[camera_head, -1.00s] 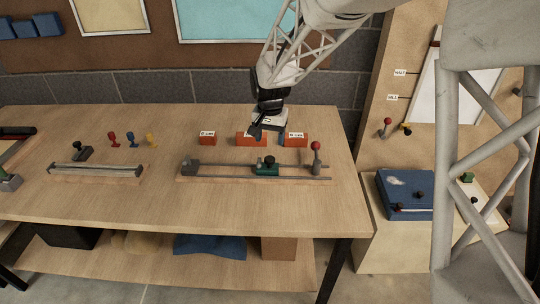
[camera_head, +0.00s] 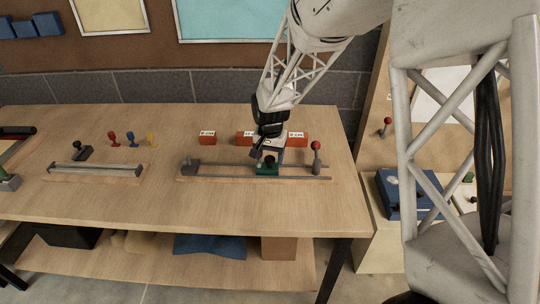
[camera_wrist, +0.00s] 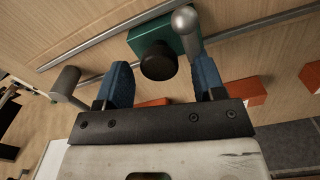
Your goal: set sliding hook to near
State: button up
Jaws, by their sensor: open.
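A green slider block (camera_head: 267,170) with a black knob sits on two metal rails on a wooden board (camera_head: 190,178); I take it for the sliding hook. It stands right of the rails' middle. The wrist view shows the green block (camera_wrist: 172,36), its black knob (camera_wrist: 158,62) and a grey ball-ended rod (camera_wrist: 187,24) beside it. My gripper (camera_head: 266,152) is over the slider, its blue fingers (camera_wrist: 162,72) apart. In the wrist view the knob shows between the fingertips; whether either finger touches it I cannot tell.
Orange labelled blocks (camera_head: 207,138) stand behind. Another railed board (camera_head: 95,172) lies to the left. The table front (camera_head: 200,205) is clear.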

grip_shut()
dwell(0.3)
jog(key=shift+a, duration=0.15)
jog(key=a, duration=1.7)
jog(key=shift+a+r, duration=0.1)
jog(key=shift+a, duration=0.1)
jog(key=shift+c, duration=1.3)
grip_release()
jog(key=shift+o, duration=1.3)
